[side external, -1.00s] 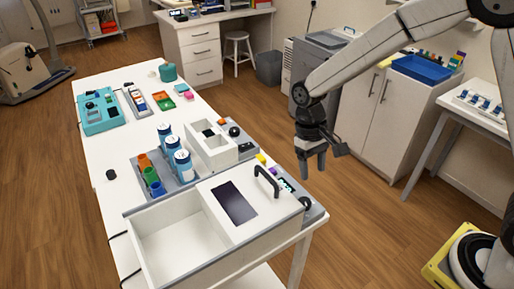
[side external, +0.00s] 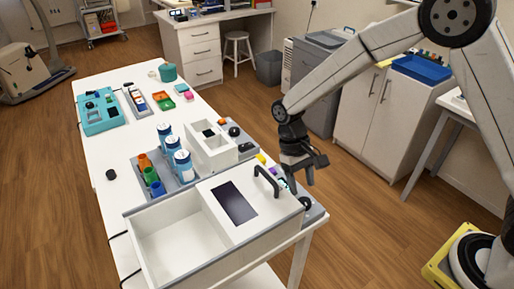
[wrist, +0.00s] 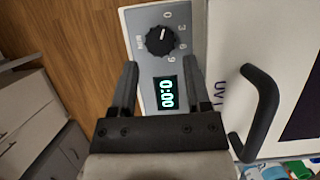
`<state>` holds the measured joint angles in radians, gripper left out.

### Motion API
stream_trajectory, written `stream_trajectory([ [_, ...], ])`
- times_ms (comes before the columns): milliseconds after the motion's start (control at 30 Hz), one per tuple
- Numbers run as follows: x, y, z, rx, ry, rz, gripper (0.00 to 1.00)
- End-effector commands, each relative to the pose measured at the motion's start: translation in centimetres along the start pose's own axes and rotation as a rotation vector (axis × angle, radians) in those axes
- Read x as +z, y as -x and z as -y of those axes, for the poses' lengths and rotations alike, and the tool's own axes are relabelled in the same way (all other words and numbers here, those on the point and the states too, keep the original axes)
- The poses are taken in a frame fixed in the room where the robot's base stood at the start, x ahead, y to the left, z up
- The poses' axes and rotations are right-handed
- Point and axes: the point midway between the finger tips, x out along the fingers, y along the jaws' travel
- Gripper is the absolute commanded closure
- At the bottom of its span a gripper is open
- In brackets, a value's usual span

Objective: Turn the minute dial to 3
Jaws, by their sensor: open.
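The minute dial is a round black knob (wrist: 160,41) on a grey panel in the wrist view, with the marks 0, 3, 6 and 9 around its right side. Its white pointer line is near the 0 side. In the side view the dial (side external: 306,203) sits at the near right corner of the white box. The dial lies just beyond the fingertips, untouched as far as I can see.
A black lid handle (wrist: 262,105) rises right of my gripper; it also shows in the side view (side external: 267,181). The white box (side external: 165,245) has an open compartment. Blue-labelled bottles (side external: 183,166) stand behind it.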

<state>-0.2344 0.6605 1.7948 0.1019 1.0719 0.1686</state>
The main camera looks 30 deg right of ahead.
Motion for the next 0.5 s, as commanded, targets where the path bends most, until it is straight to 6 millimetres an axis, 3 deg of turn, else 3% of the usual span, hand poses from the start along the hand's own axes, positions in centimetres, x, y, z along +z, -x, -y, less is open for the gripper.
stream_trajectory([
  [200,0.0,-2.8,0.0,0.000,0.000,0.002,0.38],
  [500,0.0,-4.5,0.0,0.000,0.000,0.000,0.38],
])
